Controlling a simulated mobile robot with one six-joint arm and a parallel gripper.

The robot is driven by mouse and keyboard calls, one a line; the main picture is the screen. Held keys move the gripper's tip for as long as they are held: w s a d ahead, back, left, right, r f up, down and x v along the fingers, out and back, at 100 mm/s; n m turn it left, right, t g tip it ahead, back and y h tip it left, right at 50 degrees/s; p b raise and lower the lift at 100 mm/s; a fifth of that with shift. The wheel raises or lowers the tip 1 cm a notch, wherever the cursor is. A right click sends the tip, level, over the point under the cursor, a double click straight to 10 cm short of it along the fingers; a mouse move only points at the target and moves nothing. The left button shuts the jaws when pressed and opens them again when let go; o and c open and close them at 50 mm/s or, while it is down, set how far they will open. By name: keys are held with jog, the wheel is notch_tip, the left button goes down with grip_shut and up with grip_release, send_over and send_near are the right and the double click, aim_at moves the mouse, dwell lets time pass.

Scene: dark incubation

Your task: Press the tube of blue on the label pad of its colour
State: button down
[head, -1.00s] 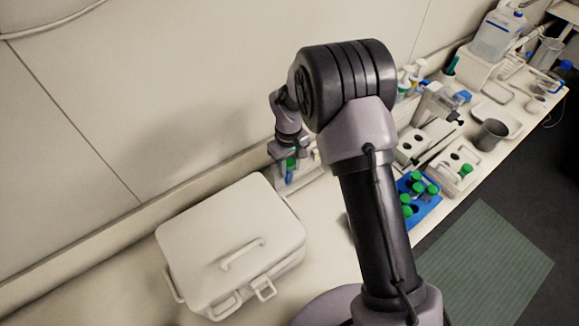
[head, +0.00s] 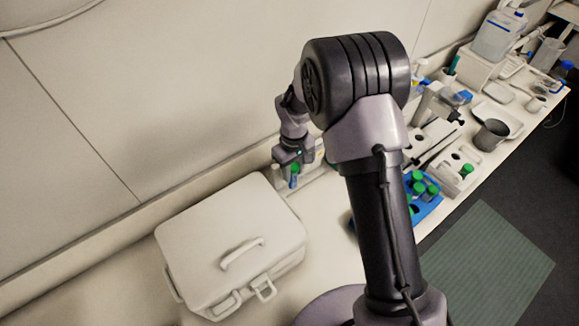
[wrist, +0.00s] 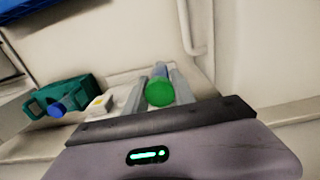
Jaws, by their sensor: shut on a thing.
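My gripper (head: 286,176) is low over the bench, just behind the white case in the head view. It is shut on a green-capped tube (wrist: 159,93), which sits between the two grey fingers in the wrist view. A little blue shows on the tube below its cap, also in the head view (head: 293,182). The tube's lower end is hidden, so I cannot tell whether it touches anything. A teal holder (wrist: 80,93) with a blue-ended item (wrist: 56,110) stands to the left in the wrist view. I cannot clearly make out any label pad.
The closed white case (head: 215,230) stands close in front of the gripper. A blue rack (head: 424,207) with several green-capped tubes lies right of my arm. The wall (head: 150,100) rises behind the bench. A grey beaker (head: 490,134) and trays stand farther right.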

jog(key=s+d, duration=0.1)
jog(key=s, duration=0.1)
jog(key=s+d+b, duration=0.1)
jog(key=s, duration=0.1)
jog(key=shift+d, duration=0.3)
jog(key=shift+w, duration=0.1)
dwell(0.5)
